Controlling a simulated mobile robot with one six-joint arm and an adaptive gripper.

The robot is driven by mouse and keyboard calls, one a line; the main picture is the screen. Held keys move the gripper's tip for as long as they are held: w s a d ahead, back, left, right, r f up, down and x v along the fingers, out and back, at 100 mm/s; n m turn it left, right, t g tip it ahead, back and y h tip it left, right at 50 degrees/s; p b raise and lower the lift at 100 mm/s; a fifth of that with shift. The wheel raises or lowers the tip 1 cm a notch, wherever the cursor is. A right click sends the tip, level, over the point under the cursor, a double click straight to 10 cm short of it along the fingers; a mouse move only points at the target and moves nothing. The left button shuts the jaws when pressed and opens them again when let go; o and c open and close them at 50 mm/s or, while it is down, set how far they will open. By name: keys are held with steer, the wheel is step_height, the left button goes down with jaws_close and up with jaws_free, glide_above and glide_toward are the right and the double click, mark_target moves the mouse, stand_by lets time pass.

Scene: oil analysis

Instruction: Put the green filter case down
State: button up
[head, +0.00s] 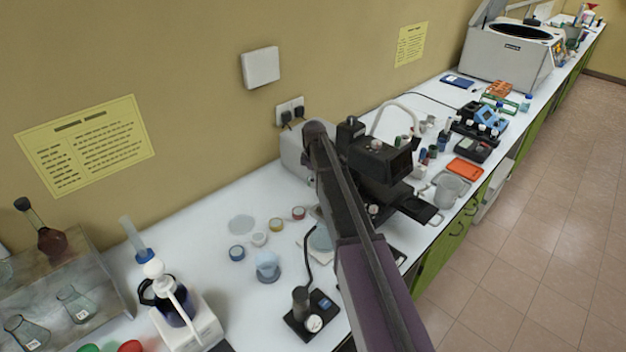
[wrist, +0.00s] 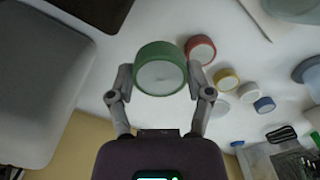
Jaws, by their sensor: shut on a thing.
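The green filter case (wrist: 160,70) is a short round case with a green rim and a pale face. My gripper (wrist: 160,75) is shut on it in the wrist view, with one finger on each side of the rim. The white bench top (wrist: 95,75) shows behind it; I cannot tell whether the case touches it. In the head view my arm hides the green case and the gripper.
Red (wrist: 201,49), yellow (wrist: 227,79), white (wrist: 249,91) and blue (wrist: 264,104) cases lie in a row on the bench, the red one close beside the right finger. A beaker (head: 267,267) and a dial gauge (head: 314,323) stand nearby. A black instrument (head: 380,165) stands beside my arm.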

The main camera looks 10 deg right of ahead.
steer(key=shift+r, duration=0.15)
step_height(320, 180, up, 9)
steer(key=p, duration=0.9)
steer(key=shift+f, duration=0.2)
